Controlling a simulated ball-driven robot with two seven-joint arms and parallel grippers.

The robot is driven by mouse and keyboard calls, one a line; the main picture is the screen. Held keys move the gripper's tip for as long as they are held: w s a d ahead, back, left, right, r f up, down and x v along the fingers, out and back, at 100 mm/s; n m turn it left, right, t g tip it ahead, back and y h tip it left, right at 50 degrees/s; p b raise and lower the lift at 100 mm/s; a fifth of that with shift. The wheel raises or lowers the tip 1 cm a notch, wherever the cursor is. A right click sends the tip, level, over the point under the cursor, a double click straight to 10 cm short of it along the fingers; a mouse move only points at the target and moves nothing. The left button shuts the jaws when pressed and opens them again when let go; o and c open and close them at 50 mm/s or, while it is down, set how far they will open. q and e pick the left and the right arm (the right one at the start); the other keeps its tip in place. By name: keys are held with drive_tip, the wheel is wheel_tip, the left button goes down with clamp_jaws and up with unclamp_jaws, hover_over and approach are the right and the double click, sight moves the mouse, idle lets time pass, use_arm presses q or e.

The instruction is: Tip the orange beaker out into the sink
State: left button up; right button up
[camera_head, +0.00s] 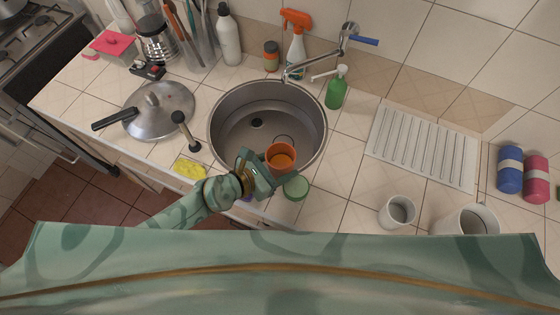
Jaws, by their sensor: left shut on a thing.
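The orange beaker (281,157) is held over the near part of the round metal sink (240,118). Its open top faces the camera, and its inside looks orange; I cannot tell whether anything is in it. My left gripper (268,168) is shut on the beaker from its near left side. The beaker looks roughly upright. My right gripper is not in view.
A faucet (318,66) with a blue handle reaches over the sink's back rim. A green round object (296,188) lies at the near rim. A pan lid (158,110), a black-handled plunger (186,132) and a yellow sponge (190,169) lie left; a drainboard (424,146) and white mugs (397,212) stand right.

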use_arm(q)
drive_tip(key=shift+w+a+f+n+g+b, duration=0.35)
drive_tip(key=shift+f+n+b, duration=0.15)
drive_tip(key=shift+b, duration=0.65)
drive_tip(key=w+a+f+n+g+h+b, duration=0.1)
drive_tip(key=b, duration=0.3)
drive_tip(key=w+a+n+h+b, duration=0.1)
drive_tip(key=n+b, duration=0.1)
drive_tip(key=b, duration=0.3)
drive_tip(key=shift+w+a+f+n+g, duration=0.1)
drive_tip(key=shift+w+f+n+g, duration=0.2)
drive_tip(key=shift+w+f+g, duration=0.1)
drive_tip(key=shift+s+r+n+h+b, duration=0.1)
drive_tip(key=shift+n+h+b, duration=0.4)
drive_tip(key=shift+n+b, duration=0.2)
drive_tip(key=shift+r+g, duration=0.15)
drive_tip(key=shift+g, duration=0.1)
drive_tip(key=shift+r, duration=0.1)
drive_tip(key=shift+s+n, duration=0.1)
drive_tip(key=shift+n, duration=0.4)
drive_tip(key=shift+h, duration=0.3)
drive_tip(key=shift+n+g+h+b, duration=0.3)
drive_tip(key=shift+n+b, duration=0.25)
drive_tip(key=shift+n, duration=0.15)
